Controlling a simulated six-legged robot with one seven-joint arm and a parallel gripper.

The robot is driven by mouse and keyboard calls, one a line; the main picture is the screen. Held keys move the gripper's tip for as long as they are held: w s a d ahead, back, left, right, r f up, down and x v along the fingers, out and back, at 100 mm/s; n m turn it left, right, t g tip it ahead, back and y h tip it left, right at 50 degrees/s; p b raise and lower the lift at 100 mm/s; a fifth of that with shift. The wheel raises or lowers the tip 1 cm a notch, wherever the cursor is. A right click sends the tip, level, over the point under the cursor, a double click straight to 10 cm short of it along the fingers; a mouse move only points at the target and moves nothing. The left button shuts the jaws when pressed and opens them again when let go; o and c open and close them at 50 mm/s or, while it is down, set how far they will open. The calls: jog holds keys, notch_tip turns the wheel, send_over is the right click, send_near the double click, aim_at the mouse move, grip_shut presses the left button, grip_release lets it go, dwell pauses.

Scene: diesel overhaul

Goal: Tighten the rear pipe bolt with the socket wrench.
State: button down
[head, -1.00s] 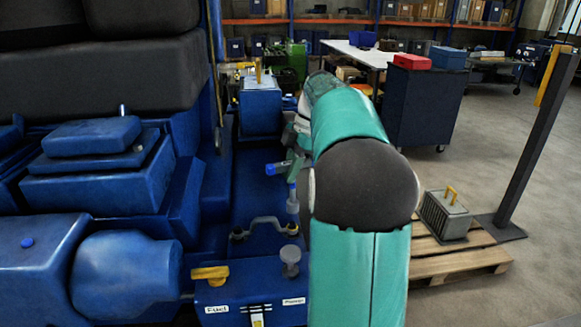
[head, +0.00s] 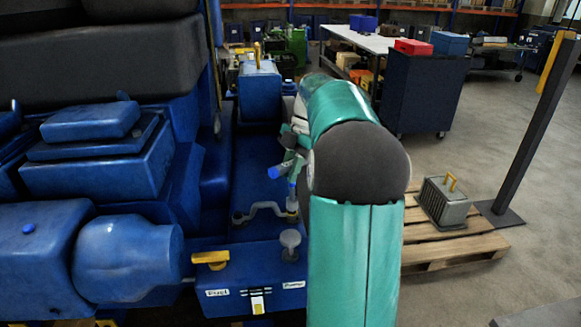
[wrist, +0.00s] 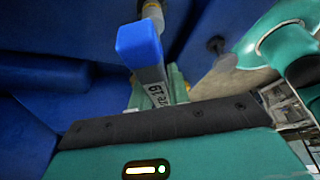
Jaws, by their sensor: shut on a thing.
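My gripper (head: 291,156) is shut on the socket wrench (head: 274,172), which has a blue end and a grey shank with dark lettering. In the wrist view the blue end (wrist: 140,44) sticks out beyond the jaws. The grey lower part of the wrench points down at the right end of a small grey pipe (head: 265,209) on the blue engine block. It appears to meet the pipe's right-hand bolt, but contact cannot be told for sure. The bolt head is hidden. The pipe's left end has another bolt (head: 238,218).
A labelled blue box (head: 252,281) with a yellow handle (head: 211,257) and a grey knob (head: 290,238) stands in front of the pipe. Blue engine housings rise at the left. A pallet (head: 450,250) with a grey case (head: 445,203) lies right, near a dark post (head: 535,130).

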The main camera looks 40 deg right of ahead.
jog(key=shift+f, duration=0.55)
jog(key=m+t, duration=0.1)
jog(key=m, duration=0.4)
jog(key=m+t+h, duration=0.1)
jog(key=m, duration=0.1)
jog(key=shift+d+t, duration=0.1)
jog(key=shift+t, duration=0.2)
jog(key=shift+d, duration=0.1)
jog(key=c, duration=1.9)
grip_release()
grip_shut()
jog(key=shift+n, duration=0.3)
jog(key=shift+r, duration=0.1)
